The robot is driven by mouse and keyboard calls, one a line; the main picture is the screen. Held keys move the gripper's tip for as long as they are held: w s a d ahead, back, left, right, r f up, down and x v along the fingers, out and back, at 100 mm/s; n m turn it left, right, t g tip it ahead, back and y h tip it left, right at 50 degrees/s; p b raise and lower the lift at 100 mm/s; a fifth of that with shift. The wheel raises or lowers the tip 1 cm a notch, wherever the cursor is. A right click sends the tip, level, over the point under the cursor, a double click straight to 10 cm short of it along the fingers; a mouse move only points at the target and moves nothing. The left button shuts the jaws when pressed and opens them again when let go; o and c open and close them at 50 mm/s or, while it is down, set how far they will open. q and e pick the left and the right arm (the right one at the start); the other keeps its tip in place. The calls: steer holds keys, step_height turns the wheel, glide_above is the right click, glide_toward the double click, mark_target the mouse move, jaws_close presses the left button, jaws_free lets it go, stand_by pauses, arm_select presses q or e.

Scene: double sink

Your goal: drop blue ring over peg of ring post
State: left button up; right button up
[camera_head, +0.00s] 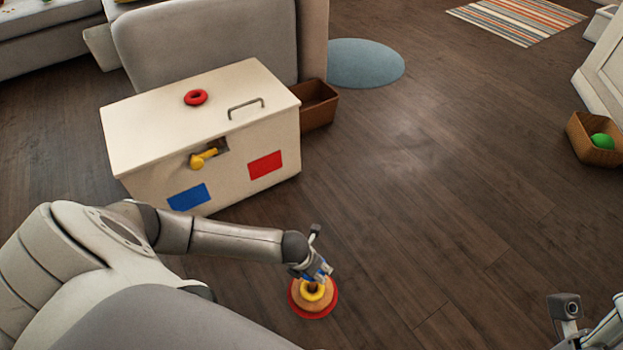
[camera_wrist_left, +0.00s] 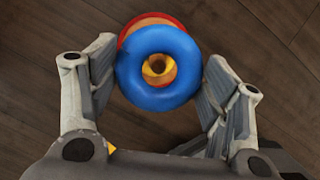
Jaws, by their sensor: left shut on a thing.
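My left gripper (camera_head: 318,271) is shut on the blue ring (camera_wrist_left: 133,84), with its fingers on opposite sides of the ring in the left wrist view (camera_wrist_left: 159,92). Little of the blue ring shows in the head view. The ring post (camera_head: 329,306) stands on the floor right below the gripper, with a red base, an orange ring and a yellow ring. Through the blue ring's hole I see the yellow ring (camera_wrist_left: 147,72) and the peg top. Red and orange edges show past the blue ring's upper side. I cannot tell the height gap between ring and peg.
A basket with a green ball (camera_head: 602,141) is at the right. The middle floor is clear.

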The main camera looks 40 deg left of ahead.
arm_select(q)
steer(key=shift+f+b, duration=0.85)
steer(key=shift+f, duration=0.9)
steer(key=o, duration=1.1)
steer(key=shift+c, duration=0.2)
steer(key=v, duration=1.2)
